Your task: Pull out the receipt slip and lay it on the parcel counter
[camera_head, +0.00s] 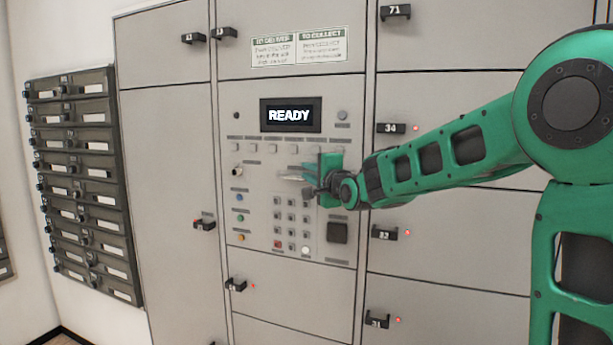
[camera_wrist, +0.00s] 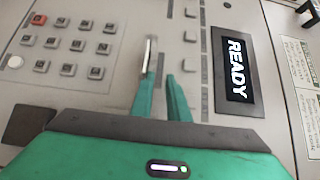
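My gripper (camera_head: 308,188) is up against the control panel (camera_head: 262,205) in the locker wall, beside the keypad in the head view. In the wrist view its two green fingers (camera_wrist: 159,82) stand apart with a narrow gap between them. A thin pale upright strip (camera_wrist: 149,54), seen nearly edge-on, shows at the tip of the left finger; it looks like the receipt slip. I cannot tell whether the finger touches it. The slip's outlet is not clear in either view. The parcel counter is not in view.
The panel has a READY screen (camera_head: 290,115), also in the wrist view (camera_wrist: 235,67), a keypad (camera_head: 291,223) and a dark square fitting (camera_head: 337,232). Locker handles such as number 34 (camera_head: 391,128) jut out nearby. Small mailboxes (camera_head: 85,180) hang at left.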

